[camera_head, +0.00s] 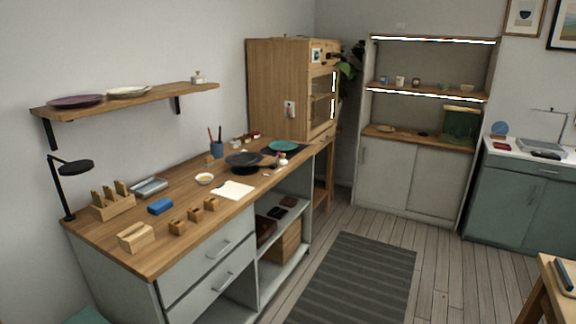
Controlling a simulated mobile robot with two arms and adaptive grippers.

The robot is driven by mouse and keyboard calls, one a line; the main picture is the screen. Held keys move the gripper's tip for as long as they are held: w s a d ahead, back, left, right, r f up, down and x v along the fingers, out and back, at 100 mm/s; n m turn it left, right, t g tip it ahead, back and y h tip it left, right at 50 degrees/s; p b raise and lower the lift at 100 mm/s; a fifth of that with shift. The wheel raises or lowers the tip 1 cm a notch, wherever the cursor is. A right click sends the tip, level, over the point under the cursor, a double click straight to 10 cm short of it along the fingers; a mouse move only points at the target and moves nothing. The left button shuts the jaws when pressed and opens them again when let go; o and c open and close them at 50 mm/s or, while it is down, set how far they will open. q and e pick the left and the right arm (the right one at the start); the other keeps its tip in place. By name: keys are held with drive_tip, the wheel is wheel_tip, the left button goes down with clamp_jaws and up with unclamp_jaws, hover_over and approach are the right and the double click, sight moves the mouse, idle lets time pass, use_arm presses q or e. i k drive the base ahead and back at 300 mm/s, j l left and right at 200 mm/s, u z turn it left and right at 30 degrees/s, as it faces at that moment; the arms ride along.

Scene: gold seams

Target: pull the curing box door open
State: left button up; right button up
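The curing box (278,88) is a tall wooden cabinet beyond the far end of the workbench, against the back wall. Its front faces right, so I see its door (321,97) at a steep angle. The door has a wooden frame with glass panes and looks shut. Bright upright strips show at its right edge; I cannot tell whether they are handles or lights. A small panel with a red mark is on the box's side. Neither of my grippers is in view.
The wooden workbench (130,262) on the left holds bowls, plates, blocks and a black lamp (72,170). A striped rug (357,280) lies on open floor to its right. A lit shelf cabinet (405,180) stands at the back. A plant is beside the box.

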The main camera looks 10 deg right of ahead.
sight(308, 134)
drive_tip(key=i+l+z, duration=0.4)
drive_tip(key=i, duration=0.2)
drive_tip(key=i+z, duration=0.4)
drive_tip(key=i, duration=0.2)
drive_tip(key=i+j+z, duration=0.15)
drive_tip(key=i+z, duration=0.25)
drive_tip(key=i, duration=0.2)
